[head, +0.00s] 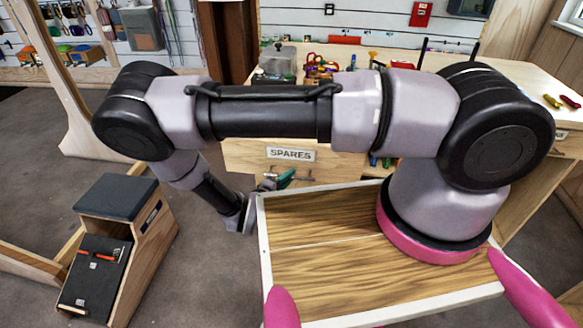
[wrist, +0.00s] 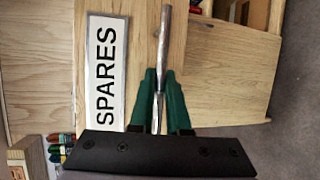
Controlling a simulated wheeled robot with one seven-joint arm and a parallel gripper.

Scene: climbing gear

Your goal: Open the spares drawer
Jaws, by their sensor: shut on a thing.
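The spares drawer (head: 240,155) has a pale wooden front with a white SPARES label (head: 291,154) in the workbench's near side. The drawer front also shows in the wrist view (wrist: 145,30), with the label (wrist: 105,70) turned sideways. A thin metal bar handle (wrist: 166,30) lies beside the label. My gripper (wrist: 160,75) has its green fingers shut on the handle, one on each side. In the head view my gripper (head: 288,179) is just below the label. My arm crosses in front of part of the bench. I cannot tell whether the drawer stands out from the bench.
The workbench top (head: 520,85) holds a clear-lidded box (head: 278,60), pliers and other small tools. A wooden stand with a dark padded top (head: 117,197) stands on the floor at the left. A wooden upright (head: 75,80) is behind it. Grey floor (head: 205,265) is free between stand and bench.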

